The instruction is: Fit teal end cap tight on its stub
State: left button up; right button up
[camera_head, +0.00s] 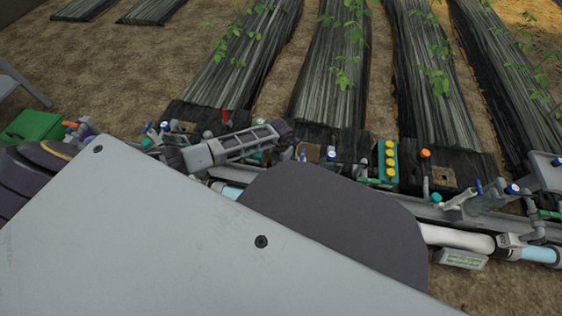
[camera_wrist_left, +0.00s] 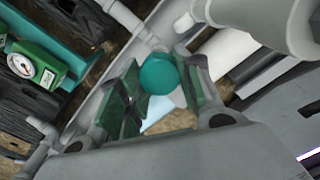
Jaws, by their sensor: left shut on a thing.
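The teal end cap (camera_wrist_left: 158,73) shows its round face in the left wrist view, between the fingertips of my left gripper (camera_wrist_left: 160,85). The gripper's green-padded fingers lie on both sides of the cap, and it is shut on it. A grey pipe (camera_wrist_left: 126,14) runs down toward the far side of the cap. The stub itself is hidden, so I cannot tell whether the cap sits on it. In the head view the cap is not clearly visible. My right gripper is in neither view.
A green block with a round gauge (camera_wrist_left: 46,76) is at the left of the wrist view. In the head view, a teal block with yellow knobs (camera_head: 389,160) and a white pipe (camera_head: 458,240) are at the skid. Planted beds (camera_head: 335,65) lie behind. My own grey panel blocks the foreground.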

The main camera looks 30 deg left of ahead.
pick_arm(q)
jog(key=shift+f, duration=1.45)
dwell(1.6)
jog(key=o, duration=0.4)
jog(key=shift+f, duration=0.35)
dwell(0.8)
jog(key=c, duration=0.4)
